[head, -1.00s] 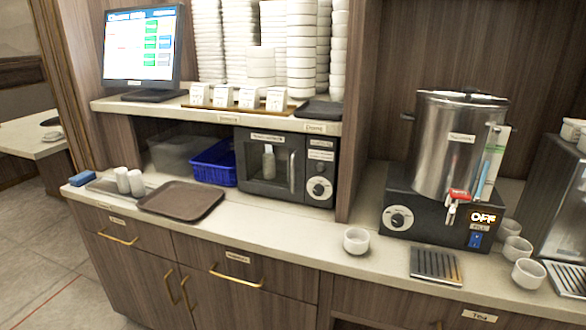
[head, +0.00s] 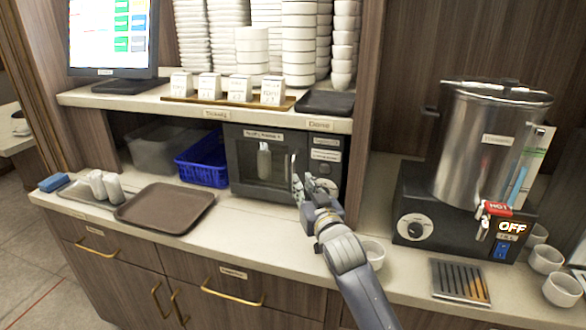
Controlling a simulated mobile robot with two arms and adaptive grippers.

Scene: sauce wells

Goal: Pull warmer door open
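The warmer (head: 240,163) is a dark box with a glass-front door, standing on the counter under the shelf. Its door is shut, and a pale bottle shows behind the glass. The upright door handle (head: 292,165) is at the door's right side, partly covered by my gripper. My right gripper (head: 303,180) is in front of the handle and the control panel, with its fingers apart. I cannot tell whether the fingers are around the handle or touching it. My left gripper is not in view.
A brown tray (head: 165,208) lies on the counter left of the warmer, and a blue basket (head: 203,163) stands beside it. A white cup (head: 373,254) sits right beside my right arm. A steel urn (head: 488,150) on a black base stands at the right.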

